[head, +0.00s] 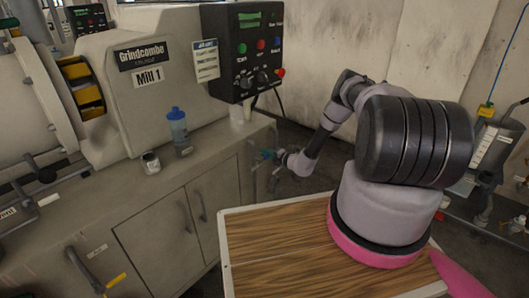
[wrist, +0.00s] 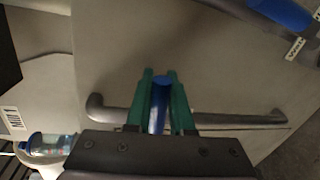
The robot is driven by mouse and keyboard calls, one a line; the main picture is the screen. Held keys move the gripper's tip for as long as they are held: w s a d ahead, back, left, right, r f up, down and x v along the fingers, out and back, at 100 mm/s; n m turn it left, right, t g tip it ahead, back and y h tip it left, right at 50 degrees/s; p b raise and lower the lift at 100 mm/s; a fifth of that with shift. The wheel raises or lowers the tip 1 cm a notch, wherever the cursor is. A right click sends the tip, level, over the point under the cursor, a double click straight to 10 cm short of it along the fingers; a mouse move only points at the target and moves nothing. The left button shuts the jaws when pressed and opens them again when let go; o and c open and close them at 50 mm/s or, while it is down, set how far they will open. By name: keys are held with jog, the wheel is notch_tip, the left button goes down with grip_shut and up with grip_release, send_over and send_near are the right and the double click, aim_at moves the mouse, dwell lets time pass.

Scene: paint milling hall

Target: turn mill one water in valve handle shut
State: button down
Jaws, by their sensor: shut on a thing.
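My gripper (wrist: 160,103) has green fingers closed on a blue valve handle (wrist: 159,108), which shows as a narrow blue strip between them. In the head view my gripper (head: 268,156) is small and far off, at the right end of the Mill 1 cabinet. The handle's valve body and label are hidden there, so its name cannot be read. Mill 1 (head: 150,75) is the large beige machine with its name plate on the front.
A grey bar (wrist: 235,119) runs behind my fingers. A blue bottle (head: 178,128) and a cup (head: 151,163) stand on the cabinet top. A yellow-ended handle (head: 115,281) is at lower left.

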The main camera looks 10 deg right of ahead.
jog(key=shift+f+m, duration=0.6)
jog(key=shift+m, duration=0.2)
jog(key=c, duration=0.8)
grip_release()
jog(key=v, duration=1.1)
jog(key=shift+w, duration=0.15)
jog(key=shift+d+f, duration=0.1)
jog(key=shift+d, duration=0.05)
